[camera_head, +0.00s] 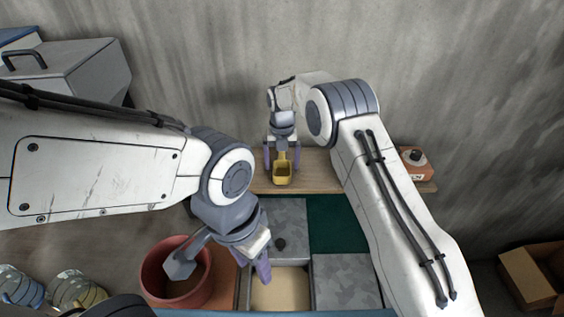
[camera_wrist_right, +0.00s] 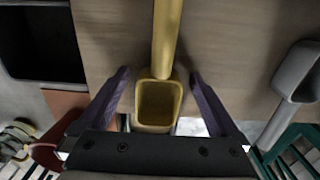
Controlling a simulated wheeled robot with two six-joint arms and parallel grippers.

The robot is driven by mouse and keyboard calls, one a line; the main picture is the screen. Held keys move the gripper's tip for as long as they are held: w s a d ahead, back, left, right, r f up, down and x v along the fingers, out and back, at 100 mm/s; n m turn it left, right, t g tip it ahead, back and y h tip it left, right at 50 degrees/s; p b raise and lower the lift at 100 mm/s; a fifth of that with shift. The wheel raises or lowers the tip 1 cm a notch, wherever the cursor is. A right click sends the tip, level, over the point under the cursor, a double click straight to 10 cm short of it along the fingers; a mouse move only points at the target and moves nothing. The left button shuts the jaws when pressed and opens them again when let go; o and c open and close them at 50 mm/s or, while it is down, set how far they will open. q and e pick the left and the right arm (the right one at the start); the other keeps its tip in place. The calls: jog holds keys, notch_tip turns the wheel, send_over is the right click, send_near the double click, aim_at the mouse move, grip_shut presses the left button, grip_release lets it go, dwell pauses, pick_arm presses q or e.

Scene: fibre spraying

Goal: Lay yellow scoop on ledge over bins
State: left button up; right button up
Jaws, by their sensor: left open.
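The yellow scoop (camera_head: 282,172) lies at the wooden ledge (camera_head: 318,180) behind the bins. In the right wrist view the yellow scoop (camera_wrist_right: 158,100) has its bowl toward me and its handle pointing away over the wood. My right gripper (camera_head: 282,160) is at the scoop; its purple fingers (camera_wrist_right: 160,90) stand apart on either side of the bowl, with gaps showing. My left gripper (camera_head: 255,262) is open, low over the bins near the cream-filled bin (camera_head: 281,290). One of its fingers is partly hidden.
A red pot (camera_head: 152,275) stands left of the bins, with a grey scoop-like tool (camera_head: 182,263) over it. Grey panels (camera_head: 345,283) and a green area (camera_head: 335,225) are among the bins. An orange box (camera_head: 415,170) sits on the ledge's right end. A grey scoop (camera_wrist_right: 298,75) shows in the wrist view.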

aim_at(282, 162)
jog(key=shift+r, duration=0.25)
notch_tip(282, 162, up, 11)
jog(key=b, duration=0.3)
jog(key=s+a+r+m, duration=0.2)
jog(key=s+m, duration=0.3)
jog(key=s, duration=0.2)
jog(key=s+d+m, duration=0.3)
jog(key=s+m, duration=0.9)
jog(key=s, duration=0.4)
jog(key=s+d+m+y, duration=0.1)
jog(key=s+d+m, duration=0.2)
jog(key=s+m, duration=0.8)
jog(key=s, duration=0.5)
jog(key=shift+s+d+f+m, duration=0.35)
jog(key=shift+s+d+m, duration=0.05)
